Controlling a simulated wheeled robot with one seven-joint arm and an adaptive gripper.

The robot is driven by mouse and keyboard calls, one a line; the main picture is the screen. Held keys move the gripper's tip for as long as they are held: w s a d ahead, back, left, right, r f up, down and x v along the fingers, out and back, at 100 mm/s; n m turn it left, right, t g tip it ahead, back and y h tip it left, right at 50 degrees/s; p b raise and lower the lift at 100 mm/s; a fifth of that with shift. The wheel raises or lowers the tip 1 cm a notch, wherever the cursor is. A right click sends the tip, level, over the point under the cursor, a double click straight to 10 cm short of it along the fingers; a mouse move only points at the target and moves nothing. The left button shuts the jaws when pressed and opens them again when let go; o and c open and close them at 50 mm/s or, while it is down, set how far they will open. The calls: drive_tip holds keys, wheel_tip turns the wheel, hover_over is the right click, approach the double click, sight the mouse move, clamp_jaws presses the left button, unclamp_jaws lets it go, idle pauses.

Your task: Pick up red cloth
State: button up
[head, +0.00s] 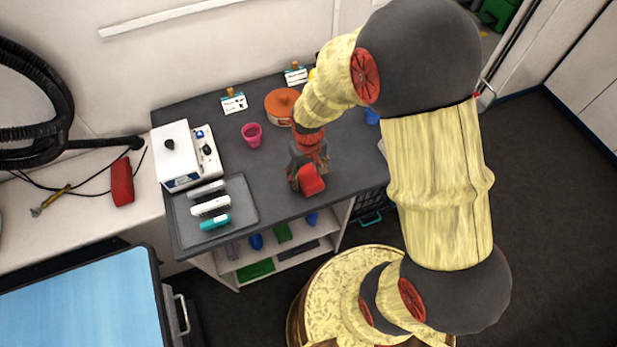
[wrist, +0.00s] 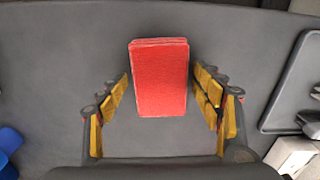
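The red cloth (head: 312,180) is a folded rectangular block near the front edge of the dark grey counter (head: 270,188). In the wrist view the cloth (wrist: 160,75) is upright in the picture, centred between my fingers. My gripper (head: 306,174) points down at the cloth from above in the head view. In the wrist view my gripper (wrist: 162,85) is open, with a finger on each side of the cloth and a visible gap on both sides. The height of the fingertips above the counter is hard to tell.
A grey tray (head: 246,222) with brushes lies to the left, beside a white box (head: 178,158). A pink cup (head: 252,135) and a round orange-brown container (head: 281,106) stand behind. Another red object (head: 121,183) lies on the left ledge. Counter around the cloth is clear.

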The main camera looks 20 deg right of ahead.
drive_tip(key=c, duration=0.9)
drive_tip(key=shift+c, duration=0.2)
drive_tip(key=shift+r, duration=0.1)
drive_tip(key=shift+r, duration=0.65)
drive_tip(key=s+r+p, duration=0.1)
drive_tip(key=r, duration=0.1)
drive_tip(key=s+d+r, duration=0.1)
drive_tip(key=s+r, duration=0.1)
drive_tip(key=r, duration=0.1)
drive_tip(key=s+r+p, duration=0.1)
drive_tip(key=r, duration=0.2)
drive_tip(key=shift+s+d+p, duration=0.35)
drive_tip(key=shift+d, duration=0.05)
drive_tip(key=s+d+r+p, duration=0.1)
drive_tip(key=s+d+r, duration=0.2)
drive_tip(key=s, duration=0.5)
drive_tip(key=shift+s+r, duration=0.25)
drive_tip(key=shift+r, duration=0.05)
drive_tip(key=o, duration=0.5)
drive_tip(key=c, duration=0.4)
